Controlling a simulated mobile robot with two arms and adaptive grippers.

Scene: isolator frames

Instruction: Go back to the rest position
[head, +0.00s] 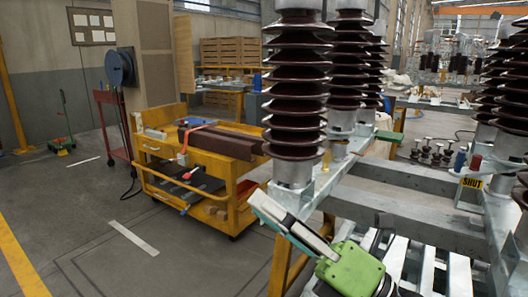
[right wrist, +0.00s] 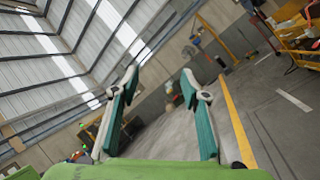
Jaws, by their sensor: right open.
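My right gripper (head: 264,204) is at the bottom centre right of the head view, with a green body and long grey and teal fingers pointing up and left. It is close in front of the metal frame (head: 385,205) that carries the dark ribbed insulators (head: 296,95); I cannot tell whether it touches the frame. In the right wrist view its two fingers (right wrist: 158,78) stand wide apart with nothing between them. My left gripper is not in view.
A yellow tool cart (head: 215,175) with a dark brown case stands left of the insulators. A red trolley (head: 113,130) is further left. Grey floor (head: 70,215) is free at the left.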

